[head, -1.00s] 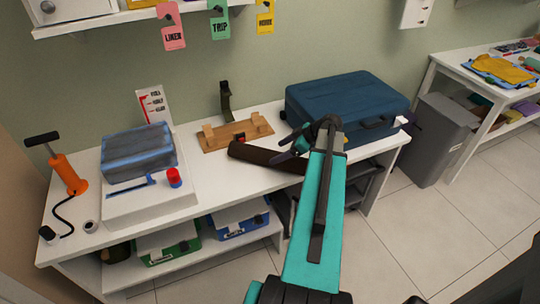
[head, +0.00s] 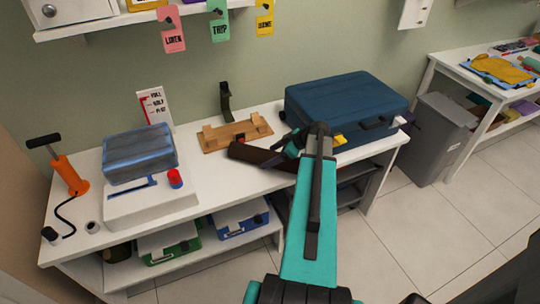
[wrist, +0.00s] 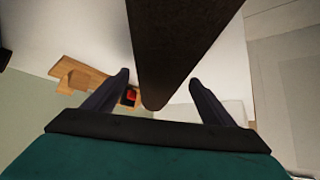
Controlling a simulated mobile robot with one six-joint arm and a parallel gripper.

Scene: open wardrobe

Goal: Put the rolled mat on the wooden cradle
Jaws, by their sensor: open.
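The rolled mat (head: 256,154) is a dark brown roll lying on the white table, in front of the cradle; my arm hides its right part in the head view. In the wrist view the mat (wrist: 178,45) reaches down between the fingertips. The wooden cradle (head: 234,135) is a light wood board with upright end blocks near the wall, empty; part of it shows in the wrist view (wrist: 85,75). My gripper (head: 292,142) is open over the mat. In the wrist view its two fingers (wrist: 158,82) stand apart on either side of the mat, with gaps.
A blue suitcase (head: 345,108) stands close right of my gripper. A dark strap (head: 226,102) stands behind the cradle. A white device (head: 150,200) with a blue pack (head: 138,152) and an orange pump (head: 70,174) are at the left. The front table strip is clear.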

